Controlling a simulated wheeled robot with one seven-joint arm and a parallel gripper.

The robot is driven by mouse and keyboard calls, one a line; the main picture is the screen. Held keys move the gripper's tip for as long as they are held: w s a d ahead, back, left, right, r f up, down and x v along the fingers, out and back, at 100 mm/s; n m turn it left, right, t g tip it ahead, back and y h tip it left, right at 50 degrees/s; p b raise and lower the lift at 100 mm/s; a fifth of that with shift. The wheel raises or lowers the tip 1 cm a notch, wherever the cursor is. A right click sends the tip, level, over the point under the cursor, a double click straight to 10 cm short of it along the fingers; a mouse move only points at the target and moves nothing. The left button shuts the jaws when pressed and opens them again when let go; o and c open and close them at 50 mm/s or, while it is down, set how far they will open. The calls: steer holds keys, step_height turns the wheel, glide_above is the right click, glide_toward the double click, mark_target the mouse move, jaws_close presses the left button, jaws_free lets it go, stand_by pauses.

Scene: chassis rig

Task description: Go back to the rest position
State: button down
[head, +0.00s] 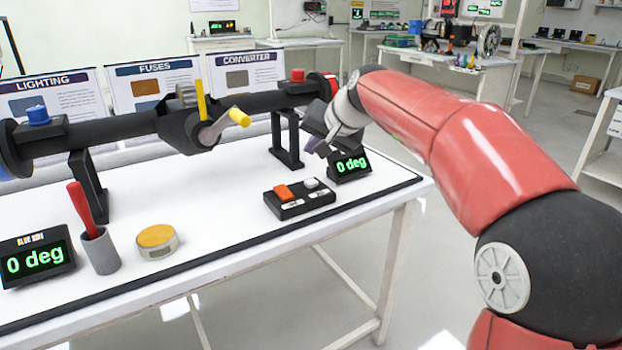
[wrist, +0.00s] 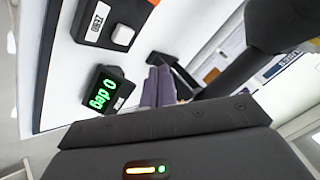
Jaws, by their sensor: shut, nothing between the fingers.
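My red arm reaches in from the right in the head view. My gripper (head: 316,146) is over the right end of the white table (head: 220,275), just left of and above a small display (head: 349,165) reading "0 deg". In the wrist view the fingers of my gripper (wrist: 159,85) are together with nothing seen between them, and the display (wrist: 104,92) lies to their left. The fingertips are partly hidden by the wrist in the head view.
A black axle rig (head: 185,125) with a yellow-handled crank spans the table. A button box (head: 298,198) with orange and white buttons sits in front of my gripper. A grey cup (head: 100,252), a yellow-topped tin (head: 157,240) and another display (head: 36,258) stand left.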

stand_by(0.3)
steer(key=s+d+f+h, duration=0.2)
steer(key=s+d+f, duration=0.3)
steer(key=s, duration=0.6)
steer(key=s+d+f+g+h, duration=0.1)
steer(key=s+d+f, duration=0.4)
steer(key=s, duration=0.7)
steer(key=s+d+f+n+h, duration=0.1)
steer(key=s+d+f+h, duration=0.2)
steer(key=s, duration=0.8)
steer(key=d+f, duration=0.2)
steer(key=d, duration=0.2)
steer(key=shift+s+d+f, duration=0.2)
steer(key=shift+f, duration=0.05)
